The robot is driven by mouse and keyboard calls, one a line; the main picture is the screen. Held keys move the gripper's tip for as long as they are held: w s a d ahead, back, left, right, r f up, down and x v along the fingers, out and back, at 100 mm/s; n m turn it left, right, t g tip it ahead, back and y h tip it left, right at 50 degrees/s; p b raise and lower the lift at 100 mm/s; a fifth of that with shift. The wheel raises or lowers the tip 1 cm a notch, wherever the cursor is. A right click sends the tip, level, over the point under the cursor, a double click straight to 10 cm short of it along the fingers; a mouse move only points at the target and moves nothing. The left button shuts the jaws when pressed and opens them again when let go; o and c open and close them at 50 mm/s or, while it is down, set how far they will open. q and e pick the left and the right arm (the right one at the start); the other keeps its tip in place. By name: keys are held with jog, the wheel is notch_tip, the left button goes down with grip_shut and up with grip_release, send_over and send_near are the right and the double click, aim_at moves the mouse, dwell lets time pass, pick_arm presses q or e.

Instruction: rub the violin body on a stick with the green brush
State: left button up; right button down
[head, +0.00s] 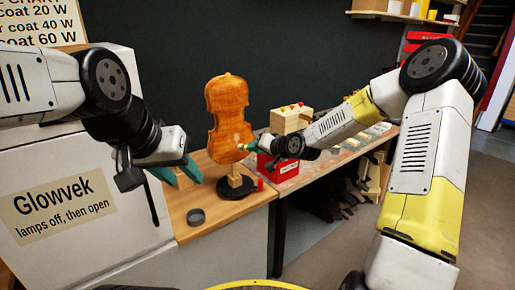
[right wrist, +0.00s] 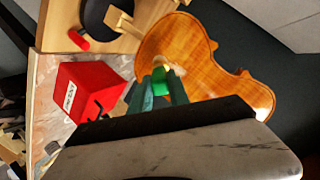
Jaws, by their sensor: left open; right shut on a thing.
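The orange-brown violin body (head: 228,112) stands upright on a short wooden stick (head: 235,176) in a round black base (head: 237,188). It also shows in the right wrist view (right wrist: 205,65). My right gripper (head: 255,146) is at the lower right side of the body, shut on the green brush (right wrist: 160,82). The brush's pale tip overlaps the violin surface in the right wrist view; I cannot tell whether it touches. The gripper hides part of the brush. My left gripper (head: 182,174) is open and empty, left of the stick.
A red box (head: 279,168) stands right of the base, with a small red cylinder (head: 260,184) near it. A dark round piece (head: 195,216) lies on the front of the wooden bench. A white cabinet (head: 80,215) stands at left. A wooden block (head: 290,120) with coloured tops is behind.

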jog(key=shift+w+a, duration=0.5)
jog(key=shift+w, duration=0.2)
dwell(0.6)
jog(key=shift+w+r, duration=0.1)
jog(key=shift+r, duration=3.1)
jog(key=shift+s+d+f, duration=0.1)
jog(key=shift+f, duration=1.55)
jog(key=shift+s+f, duration=0.1)
jog(key=shift+f, duration=1.5)
jog(key=shift+s+d+r, duration=0.1)
jog(key=shift+s+d, duration=0.45)
jog(key=shift+s, duration=0.25)
jog(key=shift+s+d+r, duration=0.1)
jog(key=shift+s+d, duration=0.5)
jog(key=shift+s, duration=0.25)
jog(key=shift+s+d, duration=0.55)
jog(key=shift+s, duration=0.25)
jog(key=shift+d, duration=0.1)
jog(key=shift+s+d+r, duration=0.1)
jog(key=shift+s+d, duration=0.3)
jog(key=shift+s, duration=0.2)
jog(key=shift+s+d, duration=0.35)
jog(key=shift+s, duration=0.25)
